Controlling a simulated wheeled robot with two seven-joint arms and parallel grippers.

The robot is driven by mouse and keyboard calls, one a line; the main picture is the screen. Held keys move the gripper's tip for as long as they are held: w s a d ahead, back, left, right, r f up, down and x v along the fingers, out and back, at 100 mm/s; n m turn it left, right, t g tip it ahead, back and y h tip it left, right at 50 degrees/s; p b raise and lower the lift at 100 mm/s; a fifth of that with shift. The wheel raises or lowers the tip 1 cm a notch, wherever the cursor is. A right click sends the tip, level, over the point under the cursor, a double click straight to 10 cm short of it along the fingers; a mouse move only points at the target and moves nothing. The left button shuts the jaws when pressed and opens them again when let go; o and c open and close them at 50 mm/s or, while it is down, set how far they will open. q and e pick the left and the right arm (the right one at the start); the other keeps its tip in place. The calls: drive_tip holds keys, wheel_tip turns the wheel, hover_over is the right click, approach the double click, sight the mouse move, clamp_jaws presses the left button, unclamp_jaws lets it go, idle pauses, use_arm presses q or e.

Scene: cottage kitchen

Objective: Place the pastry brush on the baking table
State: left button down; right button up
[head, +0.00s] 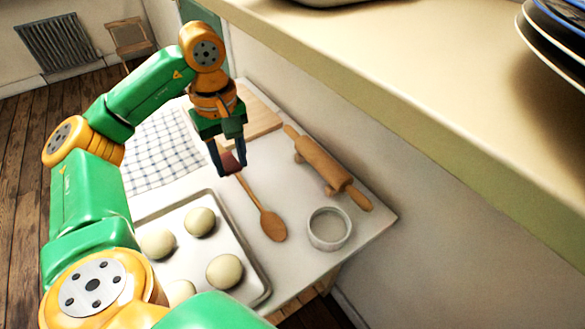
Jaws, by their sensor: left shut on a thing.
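My left gripper (228,168) is over the middle of the white baking table (274,172), fingers pointing down. It is shut on a small reddish-brown thing, which I take to be the pastry brush (231,161). Only a short part of the brush shows between the fingers; I cannot tell whether it touches the table. My right gripper is not in view.
A wooden spoon (272,224) lies just below the gripper. A rolling pin (330,170), white ring (329,229), wooden board (258,114), checked cloth (160,150) and tray (248,262) of dough balls (224,271) surround it. A shelf (420,90) overhangs the right.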

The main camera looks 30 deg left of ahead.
use_arm(q)
drive_tip(key=w+d+f, duration=0.3)
drive_tip(key=w+d, duration=0.2)
drive_tip(key=d, duration=0.2)
drive_tip(key=p, duration=0.2)
hover_over(304, 206)
wheel_tip(304, 206, down, 6)
drive_tip(key=shift+s+a+f, duration=0.1)
drive_tip(key=shift+s+f, duration=0.05)
drive_tip(key=shift+f, duration=0.1)
wheel_tip(304, 206, down, 3)
drive_tip(key=shift+r, duration=0.1)
drive_tip(key=shift+w+f, duration=0.2)
drive_tip(key=shift+f, duration=0.15)
drive_tip(key=shift+c, duration=2.1)
unclamp_jaws()
